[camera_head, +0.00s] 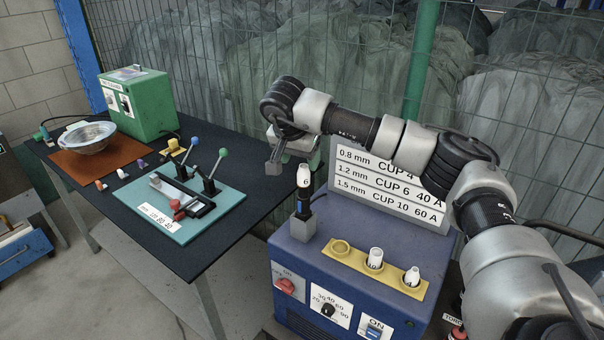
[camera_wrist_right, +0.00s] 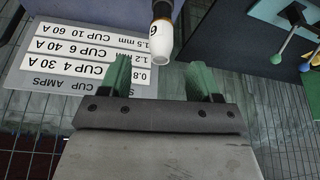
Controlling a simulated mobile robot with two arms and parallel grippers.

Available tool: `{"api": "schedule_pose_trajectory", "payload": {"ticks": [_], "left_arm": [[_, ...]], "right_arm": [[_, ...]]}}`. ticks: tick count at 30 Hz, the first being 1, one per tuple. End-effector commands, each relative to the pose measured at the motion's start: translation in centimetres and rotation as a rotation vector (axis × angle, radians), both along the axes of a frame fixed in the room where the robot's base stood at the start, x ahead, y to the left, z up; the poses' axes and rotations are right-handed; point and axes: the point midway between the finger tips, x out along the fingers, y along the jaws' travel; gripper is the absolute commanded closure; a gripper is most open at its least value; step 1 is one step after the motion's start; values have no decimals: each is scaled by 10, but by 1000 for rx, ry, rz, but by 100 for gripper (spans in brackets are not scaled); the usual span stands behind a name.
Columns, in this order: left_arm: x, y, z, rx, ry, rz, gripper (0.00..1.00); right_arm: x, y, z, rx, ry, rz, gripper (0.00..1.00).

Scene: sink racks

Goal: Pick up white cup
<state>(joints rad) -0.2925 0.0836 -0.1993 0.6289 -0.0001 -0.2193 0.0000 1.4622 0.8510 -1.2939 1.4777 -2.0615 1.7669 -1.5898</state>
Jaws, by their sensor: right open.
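A white cup (camera_head: 304,175) marked with a 6 sits on top of a black upright torch (camera_head: 304,205) in a grey holder on the blue machine. The right wrist view shows the cup (camera_wrist_right: 162,42) beyond the fingertips, centred between them and apart from them. My right gripper (camera_head: 294,160) is open and empty, close above and behind the cup; its green fingers (camera_wrist_right: 160,75) are spread wide. Two other white cups, one (camera_head: 375,258) in the middle and one (camera_head: 411,277) at the right, stand on a yellow rack (camera_head: 354,262). My left gripper is not in view.
A sign with cup sizes (camera_head: 390,187) stands behind the blue machine (camera_head: 340,290), below my right arm. The dark table (camera_head: 100,215) at left holds a teal board (camera_head: 225,207), a green box (camera_head: 150,105) and a bowl (camera_head: 88,138). A wire fence runs behind.

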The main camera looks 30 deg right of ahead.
Motion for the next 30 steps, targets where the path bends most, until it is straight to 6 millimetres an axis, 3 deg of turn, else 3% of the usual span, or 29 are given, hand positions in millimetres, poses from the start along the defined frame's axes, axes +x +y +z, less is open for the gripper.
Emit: {"api": "schedule_pose_trajectory", "payload": {"ticks": [5, 16, 25, 30], "left_arm": [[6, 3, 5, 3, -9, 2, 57], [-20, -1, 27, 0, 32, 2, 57], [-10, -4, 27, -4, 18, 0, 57], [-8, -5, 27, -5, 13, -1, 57]], "right_arm": [[3, -5, -14, 0, 1, 0, 37], [17, -19, -56, 0, 2, -1, 37], [18, -21, -62, 0, -2, -1, 37], [18, -21, -62, 1, -1, -1, 62]]}}
